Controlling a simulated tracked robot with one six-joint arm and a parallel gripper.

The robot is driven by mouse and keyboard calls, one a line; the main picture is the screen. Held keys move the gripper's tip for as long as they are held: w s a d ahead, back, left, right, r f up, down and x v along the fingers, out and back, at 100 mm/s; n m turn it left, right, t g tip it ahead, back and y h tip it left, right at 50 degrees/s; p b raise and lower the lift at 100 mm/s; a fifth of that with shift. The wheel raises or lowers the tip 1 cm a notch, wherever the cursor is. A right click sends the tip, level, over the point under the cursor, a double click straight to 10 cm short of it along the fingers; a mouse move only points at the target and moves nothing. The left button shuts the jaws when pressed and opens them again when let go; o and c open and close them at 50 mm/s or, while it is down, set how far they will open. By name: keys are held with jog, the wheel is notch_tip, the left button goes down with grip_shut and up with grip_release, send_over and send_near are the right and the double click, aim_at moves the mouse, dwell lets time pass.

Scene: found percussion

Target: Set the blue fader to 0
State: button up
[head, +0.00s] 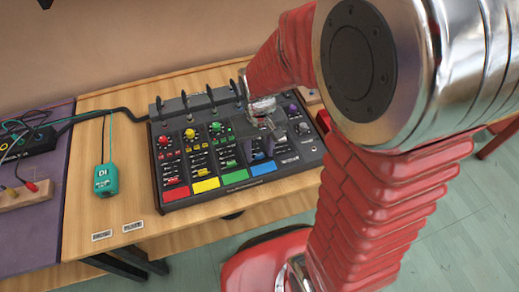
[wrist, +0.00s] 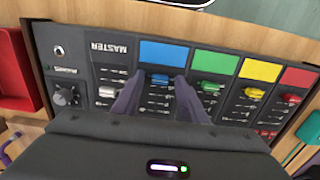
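The mixer (head: 246,186) lies on the wooden table, with red, yellow, green and blue colour plates along its front edge. In the wrist view, the blue fader cap (wrist: 160,79) sits in its channel close to the blue plate (wrist: 164,53). My gripper (wrist: 159,80) is open, with one dark finger on each side of the blue fader's channel and the cap between the tips. I cannot tell whether the fingers touch it. In the head view my gripper (head: 268,128) is over the blue channel, and the cap is hard to make out.
The green fader (wrist: 210,86) is just right of my fingers in the wrist view, and the white master fader (wrist: 107,91) just left. Yellow and red faders lie further right. A teal DI box (head: 106,180) is on the table. A red tray (wrist: 14,75) lies beside the mixer.

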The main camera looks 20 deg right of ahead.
jog(key=shift+c, duration=0.6)
grip_shut()
